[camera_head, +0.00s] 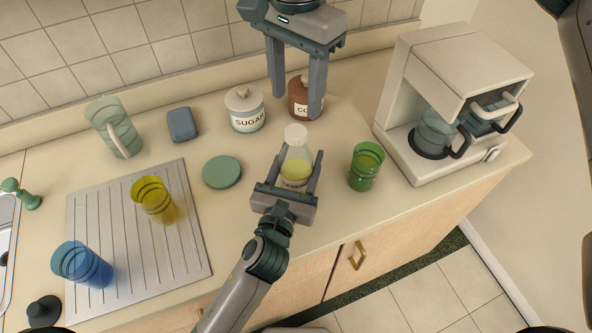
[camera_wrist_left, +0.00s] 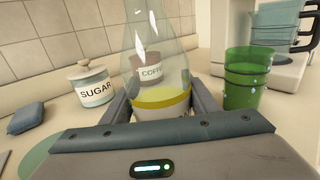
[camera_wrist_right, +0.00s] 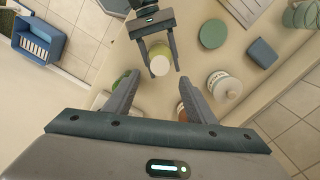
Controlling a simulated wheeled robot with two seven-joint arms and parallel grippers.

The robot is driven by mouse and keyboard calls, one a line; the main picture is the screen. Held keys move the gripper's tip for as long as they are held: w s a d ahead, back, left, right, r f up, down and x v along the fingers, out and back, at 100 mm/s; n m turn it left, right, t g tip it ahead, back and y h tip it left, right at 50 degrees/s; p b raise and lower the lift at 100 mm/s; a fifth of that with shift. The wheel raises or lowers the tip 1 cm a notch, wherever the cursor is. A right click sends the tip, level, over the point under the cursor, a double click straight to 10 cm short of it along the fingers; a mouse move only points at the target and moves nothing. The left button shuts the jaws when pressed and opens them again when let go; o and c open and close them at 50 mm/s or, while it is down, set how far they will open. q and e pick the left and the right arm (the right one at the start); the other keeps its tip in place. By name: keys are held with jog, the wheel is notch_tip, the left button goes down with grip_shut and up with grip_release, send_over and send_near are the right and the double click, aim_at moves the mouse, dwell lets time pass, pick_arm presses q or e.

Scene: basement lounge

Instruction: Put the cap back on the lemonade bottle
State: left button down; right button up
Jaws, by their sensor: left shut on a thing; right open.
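The lemonade bottle (camera_head: 298,172) stands upright on the counter, clear with yellow liquid; its body also shows in the left wrist view (camera_wrist_left: 160,65). My left gripper (camera_head: 298,156) is shut on its lower body, one finger on each side. The white cap (camera_head: 296,134) sits at the top of the bottle's neck; whether it is fully seated I cannot tell. From above, the cap shows in the right wrist view (camera_wrist_right: 159,65). My right gripper (camera_head: 297,108) is open and empty, pointing down above and behind the cap. The bottle's top is out of the left wrist view.
A green cup (camera_head: 366,167) and coffee maker (camera_head: 437,90) stand right of the bottle. A sugar jar (camera_head: 245,110) and brown coffee jar (camera_head: 300,97) stand behind. A green disc (camera_head: 222,172) lies left, near a drainboard (camera_head: 190,240) with a yellow cup (camera_head: 153,200).

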aim_at(296, 131)
jog(key=shift+m, duration=0.4)
jog(key=shift+f, duration=0.1)
jog(key=shift+f, duration=3.9)
jog(key=c, duration=1.2)
jog(key=shift+o, duration=0.2)
